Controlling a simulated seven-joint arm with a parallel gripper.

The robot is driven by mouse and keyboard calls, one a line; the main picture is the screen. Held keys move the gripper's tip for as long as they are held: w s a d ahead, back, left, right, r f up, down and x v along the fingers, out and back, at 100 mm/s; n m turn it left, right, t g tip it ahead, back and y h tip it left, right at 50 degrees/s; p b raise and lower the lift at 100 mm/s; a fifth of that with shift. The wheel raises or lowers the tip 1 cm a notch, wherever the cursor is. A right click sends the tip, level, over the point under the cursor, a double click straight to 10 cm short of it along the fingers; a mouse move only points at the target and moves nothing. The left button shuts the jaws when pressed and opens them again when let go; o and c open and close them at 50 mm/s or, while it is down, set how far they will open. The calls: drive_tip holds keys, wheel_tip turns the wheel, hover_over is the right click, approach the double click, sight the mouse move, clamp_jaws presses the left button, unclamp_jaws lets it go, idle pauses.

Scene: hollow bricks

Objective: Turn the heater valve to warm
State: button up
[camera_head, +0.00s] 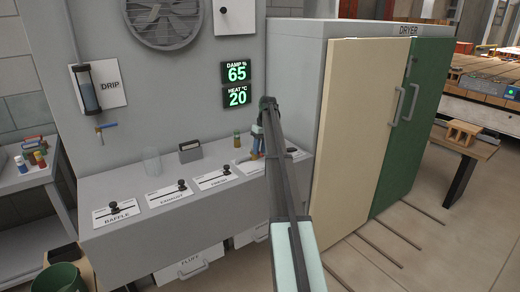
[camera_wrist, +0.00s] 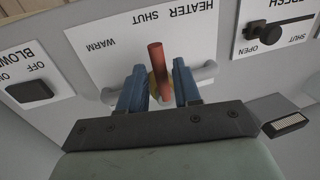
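The heater valve's red lever (camera_wrist: 158,62) shows in the wrist view, standing out from a grey pipe (camera_wrist: 207,71) on a white plate (camera_wrist: 120,28). The plate's lettering is upside down there, with WARM at the left and HEATER SHUT at the upper right. The lever stands between these words. My gripper (camera_wrist: 160,82) has its blue fingers on either side of the lever, apart, with narrow gaps visible. In the head view my gripper (camera_head: 254,150) is low over the right end of the console; my arm hides the valve there. The heat display (camera_head: 237,97) reads 20.
The FRESH slider (camera_wrist: 262,32) and BLOWER switch (camera_wrist: 30,91) flank the valve. More sliders (camera_head: 116,209) line the console. A glass (camera_head: 152,162) and a dark holder (camera_head: 190,151) stand behind them. The dryer cabinet (camera_head: 355,130) rises close to the right of my arm.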

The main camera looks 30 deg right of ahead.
clamp_jaws()
drive_tip(key=shift+d, duration=0.1)
idle(0.5)
drive_tip(key=n, duration=0.1)
drive_tip(key=d+n, duration=0.1)
drive_tip(key=n, duration=0.2)
drive_tip(key=shift+w+d+n+g, duration=0.3)
drive_tip(key=shift+w+d+g, duration=0.05)
drive_tip(key=shift+g, duration=0.05)
drive_tip(key=shift+w+d+n+g+h, duration=0.1)
drive_tip(key=shift+w+d+n+g, duration=0.1)
drive_tip(key=shift+n, duration=0.5)
drive_tip(key=shift+w+d+n+g+h, duration=0.1)
drive_tip(key=shift+d+n, duration=0.1)
drive_tip(key=shift+n, duration=0.5)
drive_tip(key=shift+w+d+n+g+h, duration=0.1)
drive_tip(key=shift+w+d+n, duration=0.1)
drive_tip(key=shift+n, duration=0.5)
drive_tip(key=shift+o, duration=1)
unclamp_jaws()
